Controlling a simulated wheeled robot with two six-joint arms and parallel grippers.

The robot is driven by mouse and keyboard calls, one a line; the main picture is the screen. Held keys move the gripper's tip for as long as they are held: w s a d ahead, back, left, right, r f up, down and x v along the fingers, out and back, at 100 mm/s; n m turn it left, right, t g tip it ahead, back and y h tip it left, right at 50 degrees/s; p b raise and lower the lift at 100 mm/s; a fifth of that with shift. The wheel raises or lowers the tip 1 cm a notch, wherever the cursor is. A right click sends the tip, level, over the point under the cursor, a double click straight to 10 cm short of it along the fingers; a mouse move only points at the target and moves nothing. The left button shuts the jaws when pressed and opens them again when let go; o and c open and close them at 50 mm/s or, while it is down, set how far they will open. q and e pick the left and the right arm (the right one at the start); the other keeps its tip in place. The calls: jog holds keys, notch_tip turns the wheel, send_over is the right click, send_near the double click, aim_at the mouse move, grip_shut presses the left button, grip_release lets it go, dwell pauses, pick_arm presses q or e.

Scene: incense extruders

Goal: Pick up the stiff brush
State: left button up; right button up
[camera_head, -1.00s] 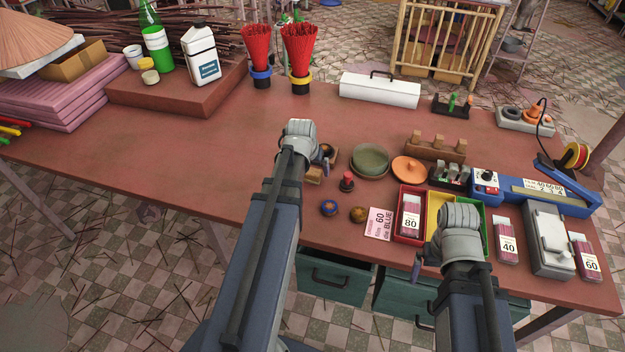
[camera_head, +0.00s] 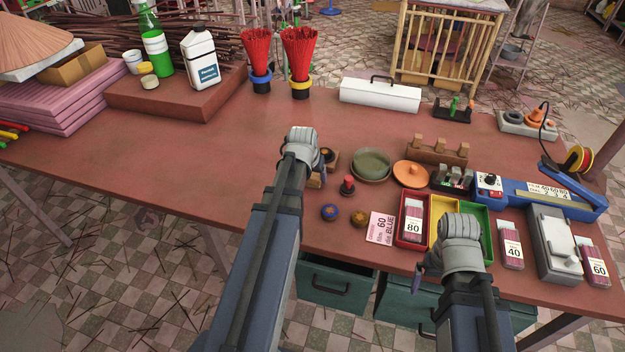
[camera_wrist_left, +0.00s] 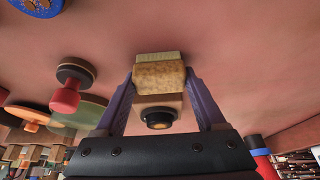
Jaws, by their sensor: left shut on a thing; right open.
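My left gripper (camera_head: 318,165) is low over the middle of the table, largely hidden by its own wrist in the head view. In the left wrist view its two purple fingers (camera_wrist_left: 160,84) are closed on the sides of a tan, speckled block (camera_wrist_left: 160,75), which looks like the stiff brush. A paler block-shaped part (camera_wrist_left: 157,57) shows at its far end. I cannot tell whether it touches the table. My right gripper (camera_head: 428,262) is open over the front edge, by the coloured trays, and its fingers are mostly hidden.
A wooden piece with a dark round part (camera_wrist_left: 158,119) is close to the held block.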

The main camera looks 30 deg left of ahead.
aim_at(313, 175)
pick_arm(q)
jog(key=c, duration=0.4)
jog(key=shift+o, duration=0.2)
jog(key=shift+r, duration=0.1)
notch_tip(313, 175, up, 10)
jog(key=p, duration=1)
